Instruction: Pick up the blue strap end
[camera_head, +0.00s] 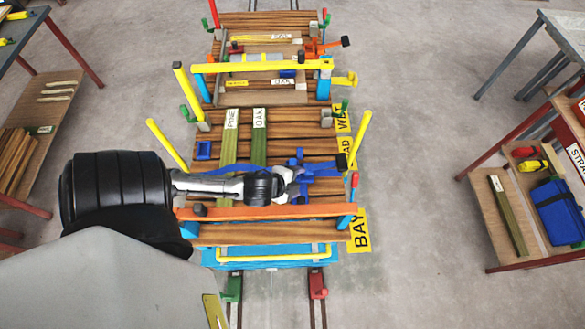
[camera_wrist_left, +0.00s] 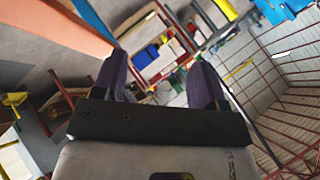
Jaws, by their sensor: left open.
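A blue strap (camera_head: 230,168) lies across the wooden deck of the cart and over two green boards. A blue piece with several arms (camera_head: 318,168) sits at the strap's right side; I cannot tell which part is the strap end. My left gripper (camera_head: 302,188) is just below this blue piece in the head view, partly hidden by its own wrist. In the left wrist view the gripper (camera_wrist_left: 157,80) has its two dark fingers apart, with nothing between them. Blue parts (camera_wrist_left: 284,10) show at that view's top right. My right gripper is in neither view.
An orange rail (camera_head: 260,212) crosses the cart just below my left gripper. Yellow posts (camera_head: 360,138) stand at the cart's sides. A shelf (camera_head: 487,222) with a blue case (camera_head: 558,212) stands at the right. The grey floor (camera_head: 420,120) between is clear.

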